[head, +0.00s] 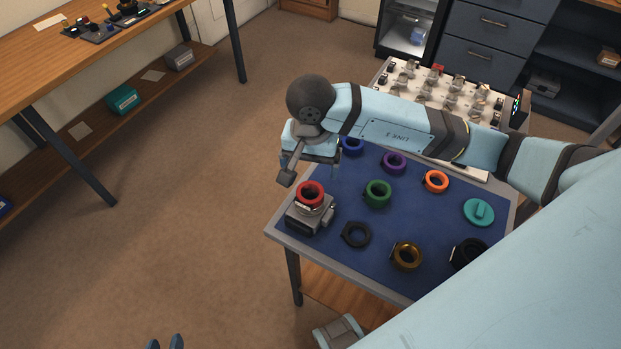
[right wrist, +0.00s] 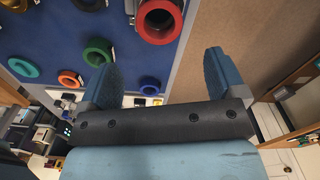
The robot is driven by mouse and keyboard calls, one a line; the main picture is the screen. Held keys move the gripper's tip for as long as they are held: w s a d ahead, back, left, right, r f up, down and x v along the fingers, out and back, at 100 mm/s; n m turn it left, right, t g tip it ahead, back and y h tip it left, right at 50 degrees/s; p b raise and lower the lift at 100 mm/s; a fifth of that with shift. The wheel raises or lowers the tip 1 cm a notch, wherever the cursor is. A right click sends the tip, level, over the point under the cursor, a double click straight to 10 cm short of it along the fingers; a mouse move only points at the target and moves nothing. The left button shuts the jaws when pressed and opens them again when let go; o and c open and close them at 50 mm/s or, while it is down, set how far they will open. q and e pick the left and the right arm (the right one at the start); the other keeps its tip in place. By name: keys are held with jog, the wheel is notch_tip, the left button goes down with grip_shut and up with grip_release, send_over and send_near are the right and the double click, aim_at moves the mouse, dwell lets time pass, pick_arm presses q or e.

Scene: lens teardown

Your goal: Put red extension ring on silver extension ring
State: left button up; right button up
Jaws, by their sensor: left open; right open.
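The red extension ring (head: 310,188) sits on top of a silver ring-like piece (head: 318,209) on a grey block-like holder (head: 299,219) at the table's left corner. Little of the silver piece shows, and I cannot tell whether the red ring is fully seated. The red ring also shows in the right wrist view (right wrist: 146,22), at the top, beyond the fingers. My right gripper (head: 311,169) is open and empty, just behind and above the red ring, apart from it. Its two spread fingers show in the right wrist view (right wrist: 158,78). My left gripper (head: 165,343) is open and empty at the bottom edge, away from the table.
On the blue mat (head: 333,188) stand green (head: 377,203), purple (head: 385,165), orange (head: 436,190), blue (head: 352,152), gold (head: 407,264) and black (head: 356,245) rings, and a teal cap (head: 479,221). A white rack (head: 405,75) stands behind. Open floor lies left.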

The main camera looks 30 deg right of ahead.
jog(key=shift+r, duration=1.8)
